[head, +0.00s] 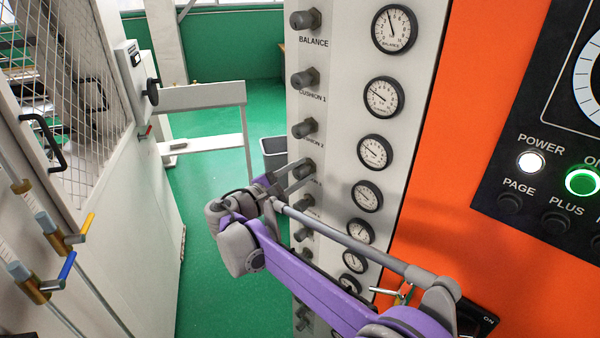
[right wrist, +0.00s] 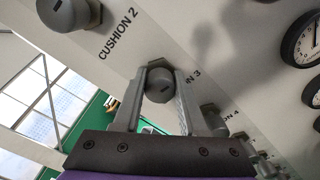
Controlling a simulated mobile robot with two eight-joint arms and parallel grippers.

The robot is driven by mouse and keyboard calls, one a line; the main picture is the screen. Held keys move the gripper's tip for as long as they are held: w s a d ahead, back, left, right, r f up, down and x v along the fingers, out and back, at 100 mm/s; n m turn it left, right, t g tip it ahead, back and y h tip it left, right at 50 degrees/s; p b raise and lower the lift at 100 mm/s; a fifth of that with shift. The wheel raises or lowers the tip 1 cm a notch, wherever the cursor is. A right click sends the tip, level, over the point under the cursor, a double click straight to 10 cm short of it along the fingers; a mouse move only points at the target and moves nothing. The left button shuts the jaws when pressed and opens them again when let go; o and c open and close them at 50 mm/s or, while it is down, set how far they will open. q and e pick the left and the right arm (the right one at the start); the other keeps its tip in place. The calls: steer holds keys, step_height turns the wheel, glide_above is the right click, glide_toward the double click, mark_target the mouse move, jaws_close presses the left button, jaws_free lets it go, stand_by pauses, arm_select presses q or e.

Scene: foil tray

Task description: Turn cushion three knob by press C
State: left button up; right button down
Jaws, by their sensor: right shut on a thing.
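The cushion three knob (right wrist: 158,88) is a grey round knob on the white panel, beside a label that partly reads "N 3" in the right wrist view. My right gripper (right wrist: 160,80) is shut on this knob, with one finger on each side of it. In the head view the right gripper (head: 299,172) reaches the knob column from below left, and its fingers partly hide the knob. The gauge (head: 367,196) level with it has a white face and a dark rim; its needle is too small to read surely. My left gripper is not in view.
The cushion 2 knob (head: 304,129) sits just above, and more knobs and gauges run down the white panel (head: 345,60). An orange face (head: 440,200) and a black control panel (head: 545,150) with lit buttons stand at right. Green floor (head: 205,200) lies open at left.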

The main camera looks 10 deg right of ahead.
steer(key=shift+c, duration=2.3)
jaws_free()
steer(key=shift+a, duration=0.1)
steer(key=b+v, duration=0.1)
steer(key=v, duration=0.9)
steer(key=shift+s+a, duration=0.25)
steer(key=shift+s, duration=0.05)
